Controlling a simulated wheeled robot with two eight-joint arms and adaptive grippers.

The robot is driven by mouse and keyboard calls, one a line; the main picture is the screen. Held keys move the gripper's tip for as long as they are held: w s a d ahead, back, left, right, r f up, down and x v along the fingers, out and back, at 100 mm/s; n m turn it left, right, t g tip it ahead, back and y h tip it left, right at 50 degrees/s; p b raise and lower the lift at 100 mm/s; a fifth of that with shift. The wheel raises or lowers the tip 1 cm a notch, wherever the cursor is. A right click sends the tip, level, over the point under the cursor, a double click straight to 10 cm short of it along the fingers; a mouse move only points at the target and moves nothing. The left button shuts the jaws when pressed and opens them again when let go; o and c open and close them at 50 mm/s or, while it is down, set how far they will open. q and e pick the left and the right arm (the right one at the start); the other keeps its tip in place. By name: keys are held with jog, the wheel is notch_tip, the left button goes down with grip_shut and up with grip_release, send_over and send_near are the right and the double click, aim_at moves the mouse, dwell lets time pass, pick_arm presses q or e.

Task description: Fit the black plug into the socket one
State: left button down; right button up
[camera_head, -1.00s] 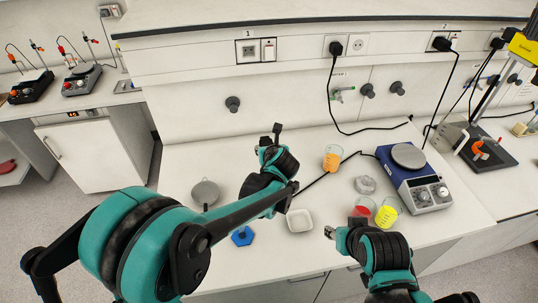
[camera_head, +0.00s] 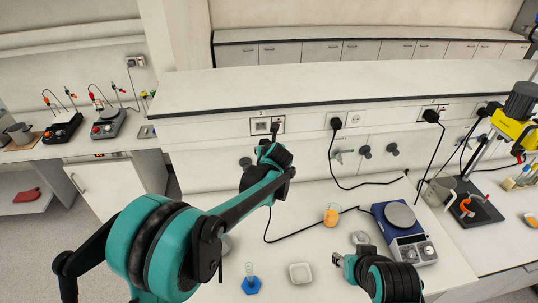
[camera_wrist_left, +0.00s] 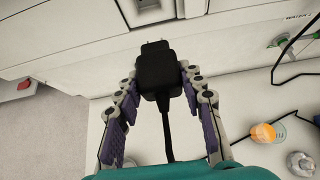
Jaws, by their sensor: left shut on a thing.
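The black plug (camera_wrist_left: 158,72) is gripped between the fingers of my left gripper (camera_wrist_left: 158,82) in the left wrist view, its prongs pointing away from me and its cable hanging back between the fingers. In the head view the plug (camera_head: 275,129) shows as a dark shape just in front of the wall panel. Socket one (camera_head: 260,126), under the label 1, lies just left of and behind it. I cannot tell whether the prongs touch the socket. My right gripper (camera_head: 338,260) is low over the bench front, far from the plug; its fingers are too small to judge.
A black plug (camera_head: 335,123) fills a middle outlet, beside a free round socket (camera_head: 355,119). The black cable lies across the bench.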

pick_arm(q)
jog(key=shift+w+a+r+p, duration=0.15)
jog(key=shift+w+r+p, duration=0.15)
jog(key=shift+r, duration=0.35)
jog(key=shift+w+a+p, duration=0.2)
jog(key=shift+w+a, duration=0.05)
jog(key=shift+w, duration=0.85)
jog(key=shift+w+a+p, duration=0.2)
jog(key=shift+w, duration=0.85)
jog(key=shift+b, duration=0.4)
jog(key=shift+w+a, duration=0.15)
jog(key=shift+w, duration=0.75)
jog(key=shift+b, duration=0.3)
jog(key=shift+w+a, duration=0.2)
jog(key=shift+w, duration=0.7)
jog(key=shift+w, duration=0.15)
